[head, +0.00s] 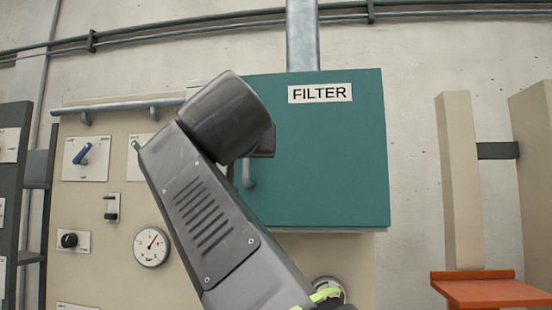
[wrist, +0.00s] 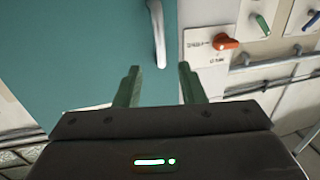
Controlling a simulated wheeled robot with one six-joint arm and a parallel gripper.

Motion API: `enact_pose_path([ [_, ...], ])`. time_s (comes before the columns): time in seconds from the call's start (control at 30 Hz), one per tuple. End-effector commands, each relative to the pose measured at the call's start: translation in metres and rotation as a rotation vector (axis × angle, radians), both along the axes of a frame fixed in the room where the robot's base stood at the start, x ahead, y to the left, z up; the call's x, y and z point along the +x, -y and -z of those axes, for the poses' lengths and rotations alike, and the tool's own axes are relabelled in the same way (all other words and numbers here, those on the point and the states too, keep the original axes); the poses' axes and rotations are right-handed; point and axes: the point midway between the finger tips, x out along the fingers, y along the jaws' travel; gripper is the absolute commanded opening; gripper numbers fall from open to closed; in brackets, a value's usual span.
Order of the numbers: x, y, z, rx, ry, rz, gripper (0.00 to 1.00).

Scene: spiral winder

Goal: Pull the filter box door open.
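The teal filter box door (head: 330,150) bears a FILTER label (head: 320,93) and looks closed. Its grey handle (head: 249,174) is at the door's left side, partly hidden by my arm. In the wrist view the handle (wrist: 158,35) is a pale vertical bar near the door's edge. My gripper (wrist: 158,72) is open, its two green fingers apart and empty. The handle's near end appears in line with the gap between the fingertips; I cannot tell how far ahead of them it is. In the head view my arm hides the fingers.
A beige panel with a gauge (head: 152,246), a blue lever (head: 83,153) and a rail (head: 120,106) is left of the box. The wrist view shows an orange knob (wrist: 226,42) beside the door. An orange ledge (head: 490,290) is at lower right.

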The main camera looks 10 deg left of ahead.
Motion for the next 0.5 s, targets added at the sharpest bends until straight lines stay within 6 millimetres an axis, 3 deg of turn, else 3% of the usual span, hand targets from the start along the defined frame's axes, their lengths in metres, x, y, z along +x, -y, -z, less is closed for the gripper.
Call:
enact_pose_path([
  [0.5, 0.089, -0.013, -0.002, -0.003, -0.004, 0.004, 0.36],
])
